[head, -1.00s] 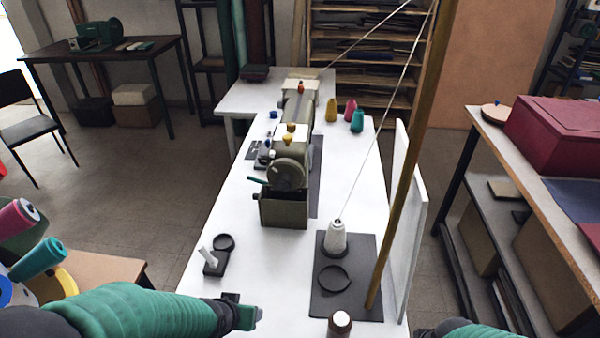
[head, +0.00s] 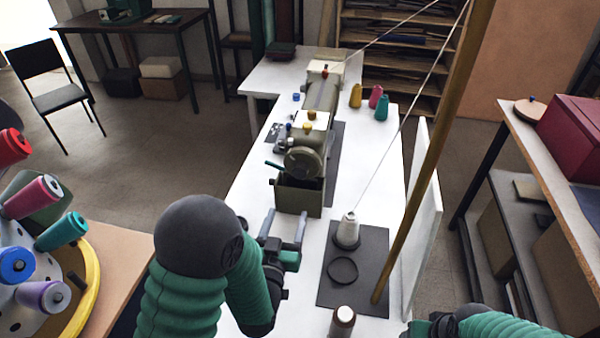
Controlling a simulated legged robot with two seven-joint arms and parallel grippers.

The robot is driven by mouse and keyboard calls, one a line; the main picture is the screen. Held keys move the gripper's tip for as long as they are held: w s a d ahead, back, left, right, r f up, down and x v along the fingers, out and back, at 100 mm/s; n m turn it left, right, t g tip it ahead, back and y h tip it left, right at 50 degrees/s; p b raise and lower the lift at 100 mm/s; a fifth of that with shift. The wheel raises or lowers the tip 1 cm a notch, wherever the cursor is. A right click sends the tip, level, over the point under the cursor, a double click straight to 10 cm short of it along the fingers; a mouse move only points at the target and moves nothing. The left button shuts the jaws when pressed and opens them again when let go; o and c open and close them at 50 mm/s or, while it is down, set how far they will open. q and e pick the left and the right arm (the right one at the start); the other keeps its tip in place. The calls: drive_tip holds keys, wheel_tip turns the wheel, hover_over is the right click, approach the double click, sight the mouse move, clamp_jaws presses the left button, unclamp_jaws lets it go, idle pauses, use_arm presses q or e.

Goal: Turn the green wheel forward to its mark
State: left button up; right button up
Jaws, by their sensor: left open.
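The green wheel (head: 304,162) is a round olive handwheel on the near end of the sewing machine (head: 319,100), above an open olive box (head: 299,198). I cannot make out a mark on it. My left gripper (head: 284,222) is open and empty, its two grey fingers pointing forward over the white table (head: 247,185). It is on the near side of the box, short of the wheel and lower in the picture. My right gripper (head: 420,329) shows only in part at the bottom edge; its fingers are not clear.
A white thread cone (head: 347,231) and a black ring (head: 342,270) sit on a dark mat (head: 375,252). A brass pole (head: 436,155) and white panel (head: 421,220) stand to the right. A spool (head: 341,322) stands in front. A thread rack (head: 95,270) is at left.

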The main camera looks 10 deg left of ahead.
sight(299, 175)
use_arm(q)
drive_tip(key=w+p, duration=0.1)
drive_tip(key=w, duration=1.5)
drive_tip(key=shift+w+a, duration=0.1)
drive_tip(key=shift+w, duration=0.2)
drive_tip(key=shift+c, duration=0.2)
drive_tip(key=c, duration=1.3)
drive_tip(key=shift+f+m+b, duration=0.1)
drive_tip(key=shift+m+b, duration=0.35)
drive_tip(key=shift+m, duration=0.15)
drive_tip(key=o, duration=1.3)
drive_tip(key=shift+o, duration=0.2)
